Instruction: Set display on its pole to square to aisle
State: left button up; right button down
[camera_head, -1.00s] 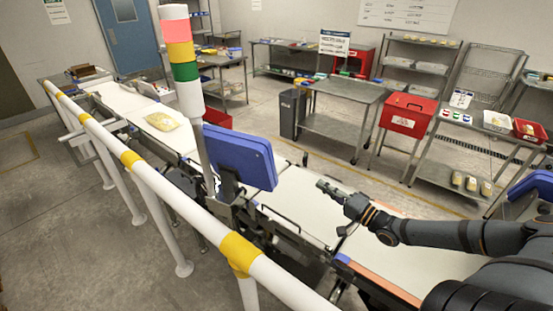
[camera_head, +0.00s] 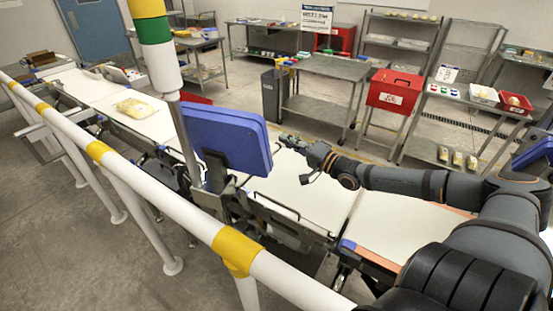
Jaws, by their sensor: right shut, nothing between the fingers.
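The display (camera_head: 228,142) is a blue, thick rectangular panel mounted beside the grey pole (camera_head: 187,140), above the belt. I see its back or side casing; no screen face shows. My right gripper (camera_head: 284,139) is just right of the display's right edge, over the far side of the belt. It is shut and empty; I cannot tell whether it touches the panel. My left gripper is not in the picture.
A white and yellow guard rail (camera_head: 180,206) runs across the front. The white belt (camera_head: 310,185) passes below, with a yellow bag (camera_head: 136,107) on its left part.

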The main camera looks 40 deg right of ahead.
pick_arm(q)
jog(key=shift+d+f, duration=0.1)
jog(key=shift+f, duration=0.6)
pick_arm(e)
jog(key=a, duration=0.4)
jog(key=shift+f, duration=0.3)
jog(key=shift+d, duration=0.1)
